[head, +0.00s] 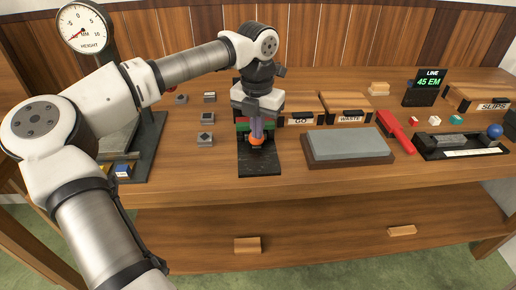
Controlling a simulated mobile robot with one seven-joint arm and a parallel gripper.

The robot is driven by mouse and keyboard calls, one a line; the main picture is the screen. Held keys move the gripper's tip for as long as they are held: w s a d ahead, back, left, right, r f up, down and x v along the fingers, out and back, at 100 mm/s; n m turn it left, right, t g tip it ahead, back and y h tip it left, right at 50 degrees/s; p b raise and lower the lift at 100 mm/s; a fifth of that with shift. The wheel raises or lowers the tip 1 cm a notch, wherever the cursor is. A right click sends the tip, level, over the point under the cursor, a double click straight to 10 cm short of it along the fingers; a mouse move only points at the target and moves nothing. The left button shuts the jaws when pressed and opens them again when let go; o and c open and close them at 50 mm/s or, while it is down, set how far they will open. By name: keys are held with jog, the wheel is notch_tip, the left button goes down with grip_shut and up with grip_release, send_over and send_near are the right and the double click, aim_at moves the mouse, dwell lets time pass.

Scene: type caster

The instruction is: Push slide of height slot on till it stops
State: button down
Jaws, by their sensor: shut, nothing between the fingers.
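A black upright device (260,171) with a flat base stands at the middle of the bench, with green and red parts behind my gripper. My gripper (257,137) points straight down over it, shut and empty. A small orange rounded part (255,143) shows right at the fingertips; I cannot tell whether they touch it. My arm hides much of that gauge, and no slide or slot can be made out clearly in either device.
Several small grey blocks (205,139) lie left of the black device. A grey stone on a wooden base (348,146), a red-handled tool (394,130) and a black tray (460,147) lie to the right. Wooden boxes marked GO (300,121) and WASTE (349,119) stand behind.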

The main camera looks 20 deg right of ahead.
notch_tip(320, 180, up, 9)
jog(key=p, duration=0.5)
jog(key=shift+p, duration=0.4)
dwell(0.4)
jog(key=shift+w+r, duration=0.1)
